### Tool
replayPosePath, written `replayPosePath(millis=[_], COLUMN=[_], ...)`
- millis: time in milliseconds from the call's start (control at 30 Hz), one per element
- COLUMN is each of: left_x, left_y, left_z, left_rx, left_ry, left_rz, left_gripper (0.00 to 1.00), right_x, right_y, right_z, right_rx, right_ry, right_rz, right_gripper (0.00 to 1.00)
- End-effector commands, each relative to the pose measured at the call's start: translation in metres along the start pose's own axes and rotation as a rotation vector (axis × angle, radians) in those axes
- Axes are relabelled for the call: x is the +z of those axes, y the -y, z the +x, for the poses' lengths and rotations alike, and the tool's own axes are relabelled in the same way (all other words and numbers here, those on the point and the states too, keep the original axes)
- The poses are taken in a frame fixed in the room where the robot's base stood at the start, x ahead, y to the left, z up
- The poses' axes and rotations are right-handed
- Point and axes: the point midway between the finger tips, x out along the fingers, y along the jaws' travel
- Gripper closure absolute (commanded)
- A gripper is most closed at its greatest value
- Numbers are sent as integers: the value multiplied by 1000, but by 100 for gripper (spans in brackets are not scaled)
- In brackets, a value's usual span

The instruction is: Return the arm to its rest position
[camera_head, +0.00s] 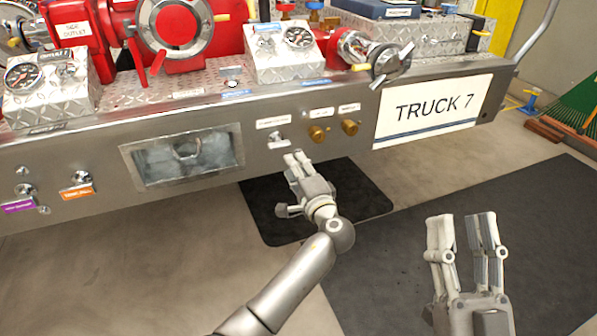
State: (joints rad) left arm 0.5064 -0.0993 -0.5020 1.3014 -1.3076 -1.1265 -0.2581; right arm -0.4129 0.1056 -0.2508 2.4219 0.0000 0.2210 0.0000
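My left gripper (296,158) is at the end of the grey arm that rises from the bottom middle. Its fingertips point up toward the front panel (80,160), just below a small toggle switch (277,138) under a white label. A narrow gap seems to show between the fingertips and the switch. The fingers are seen side-on and overlap, so their opening is unclear. My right gripper (465,222) is at the lower right, fingers pointing up and apart, with nothing between them. It is well away from the panel.
Brass knobs (317,133) sit right of the switch. A "TRUCK 7" plate (433,108) is farther right, and a recessed window (186,157) is to the left. Red valves (178,28) and gauges top the bumper. Dark mats (470,195) lie on the open floor.

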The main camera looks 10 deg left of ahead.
Motion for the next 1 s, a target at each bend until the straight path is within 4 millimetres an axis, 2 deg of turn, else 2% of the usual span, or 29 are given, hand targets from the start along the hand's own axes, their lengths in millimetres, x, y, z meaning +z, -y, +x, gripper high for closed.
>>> replayPosePath(millis=[200, 600, 733, 833, 900, 1000], left_x=[0, 0, -2, -7, -11, -10], left_y=[1, 0, -15, -37, -49, -45], left_z=[-14, -14, -20, -36, -57, -94], left_rx=[-1, 1, 46, 132, 202, 279], left_ry=[0, -1, -61, -194, -320, -505], left_rz=[-2, -2, -54, -183, -325, -573], left_gripper=[68, 68, 68, 68, 68, 68], right_x=[0, 0, 0, 0, 0, 0], right_y=[0, 0, 0, 0, 0, 0], right_z=[0, 0, 0, 0, 0, 0], right_rx=[0, 0, 0, 0, 0, 0], right_ry=[0, 0, 0, 0, 0, 0], right_rz=[0, 0, 0, 0, 0, 0], right_gripper=[60, 60, 60, 60, 60, 60])
